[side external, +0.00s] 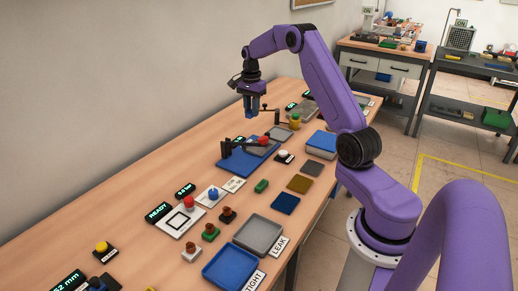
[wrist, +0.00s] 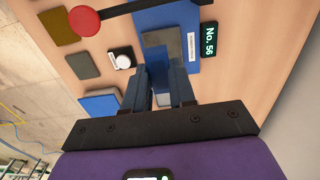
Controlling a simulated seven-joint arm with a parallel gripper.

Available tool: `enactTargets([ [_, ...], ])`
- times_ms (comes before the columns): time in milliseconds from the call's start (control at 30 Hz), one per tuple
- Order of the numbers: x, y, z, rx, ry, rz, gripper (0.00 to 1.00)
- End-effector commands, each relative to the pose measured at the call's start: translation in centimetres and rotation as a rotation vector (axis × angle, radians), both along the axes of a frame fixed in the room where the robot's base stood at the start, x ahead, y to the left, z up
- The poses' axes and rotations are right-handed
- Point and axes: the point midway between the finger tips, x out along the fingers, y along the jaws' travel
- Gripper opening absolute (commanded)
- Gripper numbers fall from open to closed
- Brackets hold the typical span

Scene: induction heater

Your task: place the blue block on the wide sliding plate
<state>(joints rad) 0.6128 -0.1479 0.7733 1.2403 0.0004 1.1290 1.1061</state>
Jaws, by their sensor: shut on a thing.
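My gripper (side external: 252,114) points down above the far part of the bench, with its fingers closed around a blue block (wrist: 157,62). The block is largely hidden by the dark blue fingers, and its outline is hard to separate from them. The gripper also shows in the wrist view (wrist: 166,80). A grey plate (side external: 259,149) lies on a blue base (side external: 232,165) below and in front of the gripper in the side view. In the wrist view the grey plate (wrist: 174,40) shows beyond the fingertips. The block appears held above the bench, clear of the plate.
A dark arm with a red knob (side external: 264,140) reaches over the blue base. A white button (side external: 283,154) and a blue-topped tray (side external: 321,144) stand to the right. Coloured pads, switches and two trays (side external: 229,267) fill the near bench. A stand with a yellow-green knob (side external: 295,121) is near the gripper.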

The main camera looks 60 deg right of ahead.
Motion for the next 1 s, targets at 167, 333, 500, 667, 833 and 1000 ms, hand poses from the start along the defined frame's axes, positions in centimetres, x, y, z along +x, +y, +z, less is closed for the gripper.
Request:
enactTargets([
  [167, 0.1, -3.5, -0.5, 0.000, -0.001, -0.002, 0.00],
  [333, -0.1, -4.9, -2.1, 0.003, 0.003, 0.003, 0.00],
  [500, -0.1, -4.9, -4.9, 0.002, 0.002, 0.002, 0.00],
  [667, -0.1, -4.9, -6.6, 0.001, 0.001, 0.001, 0.00],
  [833, -0.1, -4.9, -9.6, 0.002, 0.002, 0.001, 0.00],
  [1000, -0.1, -4.9, -12.0, 0.000, 0.000, 0.001, 0.00],
])
